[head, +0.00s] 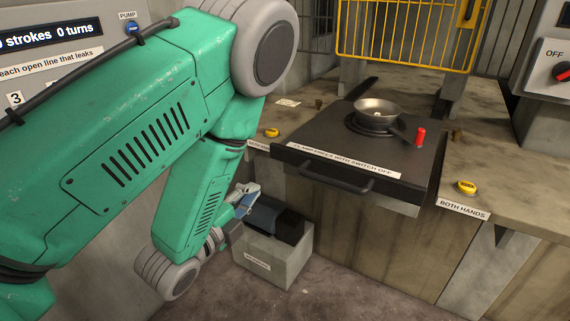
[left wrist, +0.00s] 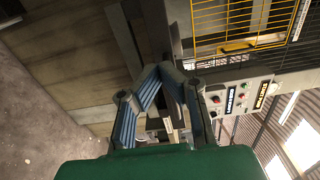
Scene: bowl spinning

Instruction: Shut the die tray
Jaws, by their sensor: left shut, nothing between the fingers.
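The die tray (head: 320,140) is a dark flat slab in the head view. It sticks out past the front of the bench, with a labelled front edge and a dark bar handle (head: 335,185). A metal bowl (head: 377,108) sits on a round dark base on it, beside a red upright peg (head: 420,136). My left gripper (head: 250,190) is shut and empty, low and left of the handle and apart from it, above a grey box. Its blue fingers also show in the left wrist view (left wrist: 166,72), closed together. My right gripper is out of view.
A yellow mesh guard (head: 405,35) stands raised behind the tray. Yellow buttons sit on the bench at left (head: 272,132) and right (head: 466,187). The grey box (head: 275,258) holds dark items on the floor. A switch panel (head: 555,70) is at right.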

